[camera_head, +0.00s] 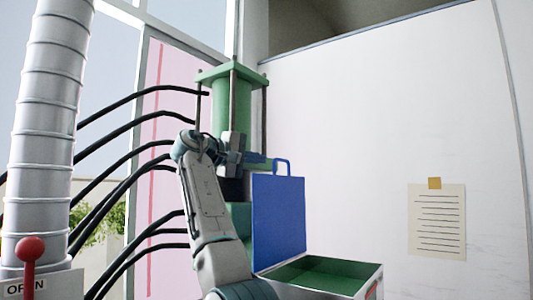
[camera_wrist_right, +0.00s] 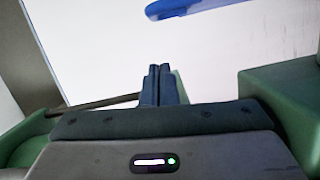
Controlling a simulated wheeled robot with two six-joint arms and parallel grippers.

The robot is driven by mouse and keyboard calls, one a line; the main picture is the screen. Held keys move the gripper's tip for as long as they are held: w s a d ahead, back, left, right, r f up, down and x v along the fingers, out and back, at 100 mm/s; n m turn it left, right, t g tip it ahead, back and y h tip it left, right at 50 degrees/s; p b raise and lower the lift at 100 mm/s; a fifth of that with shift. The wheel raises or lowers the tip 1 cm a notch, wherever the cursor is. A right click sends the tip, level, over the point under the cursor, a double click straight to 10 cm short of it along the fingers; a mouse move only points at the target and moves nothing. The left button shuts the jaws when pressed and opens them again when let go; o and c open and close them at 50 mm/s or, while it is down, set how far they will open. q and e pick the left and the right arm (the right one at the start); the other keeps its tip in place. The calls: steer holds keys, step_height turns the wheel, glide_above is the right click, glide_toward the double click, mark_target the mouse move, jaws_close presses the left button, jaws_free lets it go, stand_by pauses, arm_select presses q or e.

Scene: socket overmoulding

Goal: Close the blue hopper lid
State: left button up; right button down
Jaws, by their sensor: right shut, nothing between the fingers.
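The blue hopper lid (camera_head: 279,222) stands upright at the left edge of the hopper (camera_head: 318,275), which is open and shows a green inside. The lid's loop handle (camera_head: 282,166) is on its top edge. My right gripper (camera_head: 262,163) is beside the top of the lid, to the left of the handle. In the wrist view its fingers (camera_wrist_right: 159,84) are shut together and empty. A blue piece (camera_wrist_right: 195,7), likely part of the lid or handle, shows at the top of that view, apart from the fingertips. My left gripper is not in view.
A green press with metal rods (camera_head: 231,100) stands behind my right arm. Black hoses (camera_head: 130,150) run to its left. A ribbed metal duct (camera_head: 45,130) and a red-knobbed lever (camera_head: 30,250) are at far left. The space above the hopper is clear.

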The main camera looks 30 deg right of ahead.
steer(key=s, duration=0.3)
steer(key=shift+s+d+f+p, duration=0.25)
steer(key=shift+d+f+p, duration=0.05)
steer(key=shift+d, duration=0.1)
steer(key=shift+s, duration=0.1)
